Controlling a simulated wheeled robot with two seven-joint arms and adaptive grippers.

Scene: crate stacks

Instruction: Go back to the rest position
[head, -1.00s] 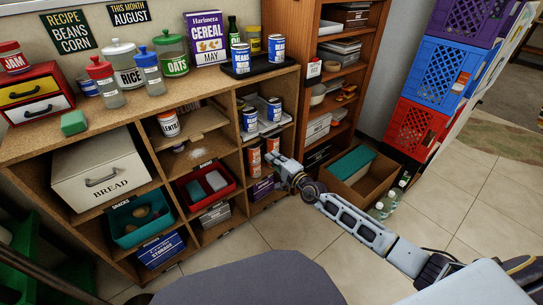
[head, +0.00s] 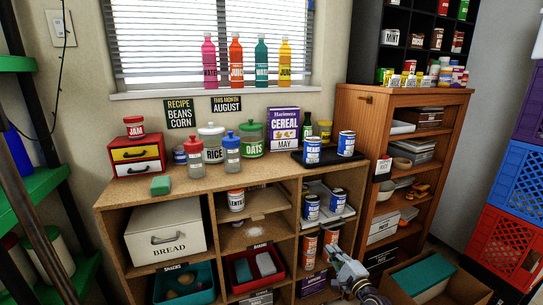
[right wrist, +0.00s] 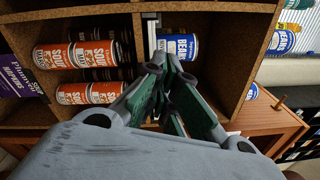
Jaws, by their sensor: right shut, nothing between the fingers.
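My right gripper (head: 333,255) is at the lower right of the head view, in front of the cubby with orange soup cans (head: 309,248). In the right wrist view its fingers (right wrist: 160,62) are shut and empty. There, the orange soup cans (right wrist: 88,55) lie sideways in the picture to the left, and a blue beans can (right wrist: 180,46) shows just behind the fingertips. I cannot tell whether the fingers touch anything. My left gripper is not in view.
The wooden shelf unit (head: 120,215) holds a bread box (head: 165,232), a teal bin (head: 180,285) and a red bin (head: 252,276). A brown bookcase (head: 365,135) stands to its right. An open box (head: 430,285) on the floor and stacked crates (head: 505,240) are further right.

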